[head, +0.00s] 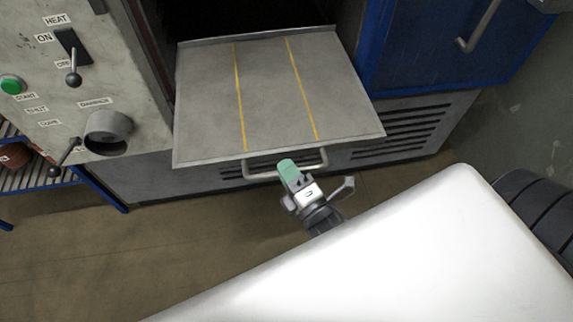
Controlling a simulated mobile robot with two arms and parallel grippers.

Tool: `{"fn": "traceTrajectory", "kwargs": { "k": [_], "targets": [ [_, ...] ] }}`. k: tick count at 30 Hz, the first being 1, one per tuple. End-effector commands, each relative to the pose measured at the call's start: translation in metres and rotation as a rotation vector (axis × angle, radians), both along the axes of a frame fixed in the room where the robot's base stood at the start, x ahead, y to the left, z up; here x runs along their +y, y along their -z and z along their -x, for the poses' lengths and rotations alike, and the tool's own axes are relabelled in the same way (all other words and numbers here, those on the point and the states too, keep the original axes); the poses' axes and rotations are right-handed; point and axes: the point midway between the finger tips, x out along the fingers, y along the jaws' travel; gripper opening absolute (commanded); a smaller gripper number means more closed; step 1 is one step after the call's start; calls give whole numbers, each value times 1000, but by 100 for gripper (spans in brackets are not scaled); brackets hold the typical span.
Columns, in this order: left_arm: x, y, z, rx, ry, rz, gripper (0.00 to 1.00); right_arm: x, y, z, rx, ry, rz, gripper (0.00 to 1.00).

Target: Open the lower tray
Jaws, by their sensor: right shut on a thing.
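The lower tray (275,95) is a flat grey metal shelf with two yellow lines, extended out of the dark opening of the machine. A U-shaped metal handle (262,174) runs along its front edge. My right gripper (288,169) has green fingertips and is shut on the handle, right of its middle. The fingertips cover part of the handle bar. My left gripper is not in view.
A blue cabinet door (430,45) with a handle is at the right. A blue shelf (50,180) stands at the left edge.

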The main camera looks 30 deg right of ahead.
Motion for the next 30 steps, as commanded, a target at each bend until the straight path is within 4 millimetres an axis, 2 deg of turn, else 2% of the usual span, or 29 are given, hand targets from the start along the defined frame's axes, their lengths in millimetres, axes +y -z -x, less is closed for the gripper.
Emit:
{"fn": "traceTrajectory", "kwargs": {
  "k": [8,9,13,23,26,30],
  "targets": [
    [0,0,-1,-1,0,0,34,0,1,0,3,1,-1,0],
    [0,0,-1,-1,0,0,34,0,1,0,3,1,-1,21],
    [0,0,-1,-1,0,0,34,0,1,0,2,1,-1,39],
    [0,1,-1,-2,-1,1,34,-1,2,4,2,1,0,39],
    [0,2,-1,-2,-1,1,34,-2,5,15,4,1,-1,39],
    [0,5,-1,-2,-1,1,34,-5,10,42,7,1,0,39]
  ]
}}
